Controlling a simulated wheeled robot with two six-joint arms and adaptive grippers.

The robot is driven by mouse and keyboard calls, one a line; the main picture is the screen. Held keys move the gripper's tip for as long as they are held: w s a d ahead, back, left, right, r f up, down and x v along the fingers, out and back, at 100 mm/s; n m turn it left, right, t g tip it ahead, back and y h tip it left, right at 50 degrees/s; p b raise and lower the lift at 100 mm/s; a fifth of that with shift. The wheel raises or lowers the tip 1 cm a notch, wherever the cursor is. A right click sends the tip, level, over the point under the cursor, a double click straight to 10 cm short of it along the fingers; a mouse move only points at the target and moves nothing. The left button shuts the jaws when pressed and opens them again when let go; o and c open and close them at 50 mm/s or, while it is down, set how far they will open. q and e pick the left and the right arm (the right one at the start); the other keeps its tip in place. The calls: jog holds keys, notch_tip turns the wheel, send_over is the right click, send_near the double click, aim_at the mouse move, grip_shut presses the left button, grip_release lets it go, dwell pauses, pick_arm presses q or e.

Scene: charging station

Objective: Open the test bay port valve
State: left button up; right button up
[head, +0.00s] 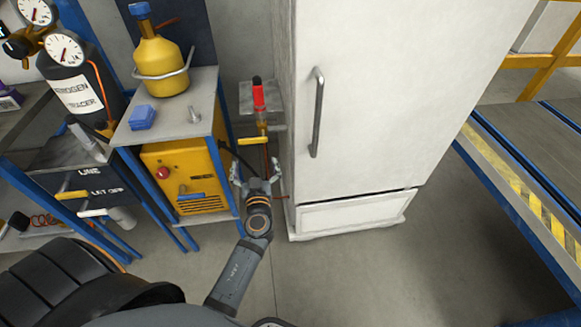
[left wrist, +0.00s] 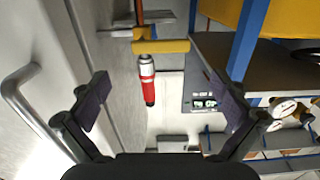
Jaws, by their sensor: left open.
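The valve with a yellow lever (head: 252,141) is on a thin copper pipe beside the white cabinet. The lever lies crosswise to the pipe. In the left wrist view the yellow lever (left wrist: 165,46) shows near the top, with a red and silver fitting (left wrist: 147,80) below it. That red fitting (head: 258,97) stands above the lever in the head view. My left gripper (head: 255,172) is open, below the lever and apart from it. Its two fingers (left wrist: 160,92) are spread wide with nothing between them. My right gripper is not in view.
The white cabinet (head: 350,100) with a grey handle (head: 318,112) stands close on the right. A blue-framed stand (head: 205,95) with a yellow unit (head: 180,165) and a yellow bottle (head: 160,62) stands close on the left. The gap between them is narrow. Floor (head: 350,275) in front is clear.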

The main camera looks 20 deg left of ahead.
aim_at(253, 140)
pick_arm(q)
jog(key=p+x, duration=0.1)
jog(key=x, duration=0.6)
jog(key=r+p+x, duration=0.1)
jog(key=x, duration=0.2)
jog(key=shift+w+a+r+p, duration=0.1)
jog(key=shift+w+a+p, duration=0.15)
jog(key=shift+w+p, duration=0.1)
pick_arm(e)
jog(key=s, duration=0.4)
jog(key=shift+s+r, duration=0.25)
pick_arm(q)
jog(key=c, duration=1.4)
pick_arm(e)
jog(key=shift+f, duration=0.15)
